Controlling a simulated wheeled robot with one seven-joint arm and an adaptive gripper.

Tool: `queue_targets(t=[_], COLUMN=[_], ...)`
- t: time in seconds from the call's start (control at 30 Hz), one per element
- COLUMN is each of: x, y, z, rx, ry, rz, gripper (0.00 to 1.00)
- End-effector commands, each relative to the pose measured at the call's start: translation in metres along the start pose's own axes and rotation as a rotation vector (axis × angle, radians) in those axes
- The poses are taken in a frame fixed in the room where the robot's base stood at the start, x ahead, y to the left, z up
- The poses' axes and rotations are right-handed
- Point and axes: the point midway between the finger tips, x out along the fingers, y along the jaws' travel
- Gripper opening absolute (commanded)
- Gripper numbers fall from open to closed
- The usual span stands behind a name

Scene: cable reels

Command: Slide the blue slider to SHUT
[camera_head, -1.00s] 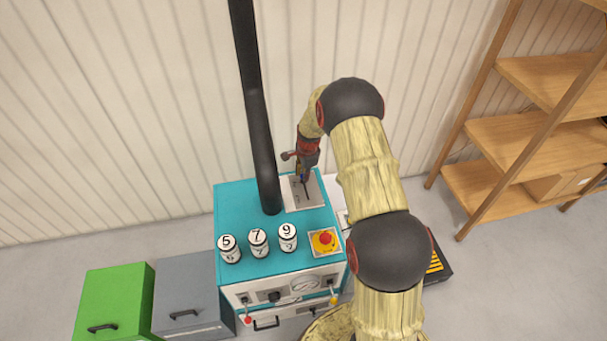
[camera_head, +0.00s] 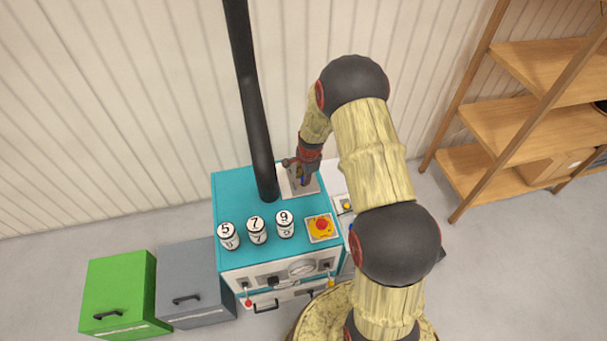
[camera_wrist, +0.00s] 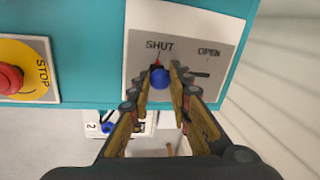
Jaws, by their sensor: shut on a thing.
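The blue slider (camera_wrist: 159,77) is a round blue knob on a grey plate (camera_wrist: 222,36) in the wrist view. It sits below the printed word SHUT, with a small red pointer above it. A stretch of dark slot shows to its right, under the word OPEN. My gripper (camera_wrist: 164,71) has its two fingers closed around the knob from both sides. In the head view my gripper (camera_head: 303,178) is at the plate on the back right of the teal cabinet top (camera_head: 235,191), and hides most of the slider.
A black pole (camera_head: 254,115) rises left of my gripper. Numbered drums (camera_head: 256,231) and a red stop button (camera_head: 321,224) stand on the cabinet's front half. Another blue knob (camera_wrist: 108,127) shows lower left in the wrist view. A wooden shelf (camera_head: 535,120) stands right.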

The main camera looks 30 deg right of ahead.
Motion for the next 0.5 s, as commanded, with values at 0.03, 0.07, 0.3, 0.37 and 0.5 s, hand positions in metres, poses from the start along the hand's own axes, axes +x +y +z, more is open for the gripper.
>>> queue_targets(t=[0.03,0.07,0.3,0.37,0.5], x=[0.0008,0.0008,0.0010,0.0009,0.0007], y=[0.0040,0.0042,0.0037,0.0034,0.0026], z=[0.0009,0.0010,0.0010,0.0009,0.0007], rx=[0.000,0.000,0.000,0.000,0.000], ry=[-0.003,-0.003,-0.002,-0.002,-0.002], rz=[0.009,0.009,0.009,0.008,0.006], gripper=[0.00,0.20,0.34,0.37,0.39])
